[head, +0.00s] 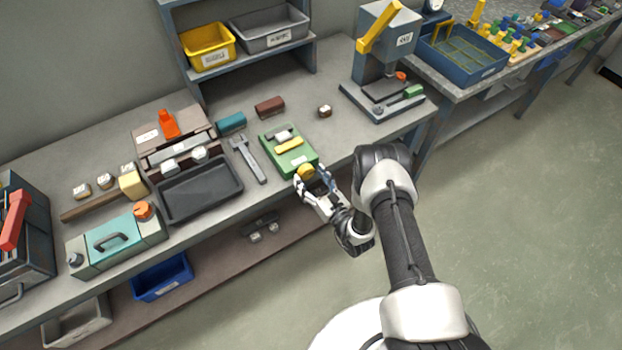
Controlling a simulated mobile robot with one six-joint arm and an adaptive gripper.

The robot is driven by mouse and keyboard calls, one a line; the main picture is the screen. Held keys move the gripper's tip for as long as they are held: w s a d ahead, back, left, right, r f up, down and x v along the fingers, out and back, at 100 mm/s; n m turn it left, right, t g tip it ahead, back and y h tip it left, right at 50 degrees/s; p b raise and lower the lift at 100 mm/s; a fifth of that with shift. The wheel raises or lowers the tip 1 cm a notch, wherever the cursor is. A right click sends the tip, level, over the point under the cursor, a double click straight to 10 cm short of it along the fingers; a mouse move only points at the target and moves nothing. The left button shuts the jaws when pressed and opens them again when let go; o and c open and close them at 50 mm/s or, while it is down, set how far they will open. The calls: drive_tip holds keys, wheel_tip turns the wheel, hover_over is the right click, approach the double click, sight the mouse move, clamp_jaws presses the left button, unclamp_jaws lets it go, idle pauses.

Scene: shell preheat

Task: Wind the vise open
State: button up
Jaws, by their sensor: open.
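The green vise (274,144) sits near the front edge of the bench, with a grey block and a yellow bar (289,146) on its top. A round yellow knob (306,171) is at its front end. My gripper (313,180) is open at that knob, with its fingers reaching toward it from the front right. I cannot tell whether the fingers touch the knob. The gripper hides part of the knob and the vise's front. The width of the gap between the vise's jaws is too small to tell.
A grey wrench (247,159) and a dark tray (200,191) lie left of the vise. A teal block (230,123) and a brown block (269,106) lie behind it. A press (381,65) with a yellow lever stands at the back right.

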drive_tip(key=c, duration=1.1)
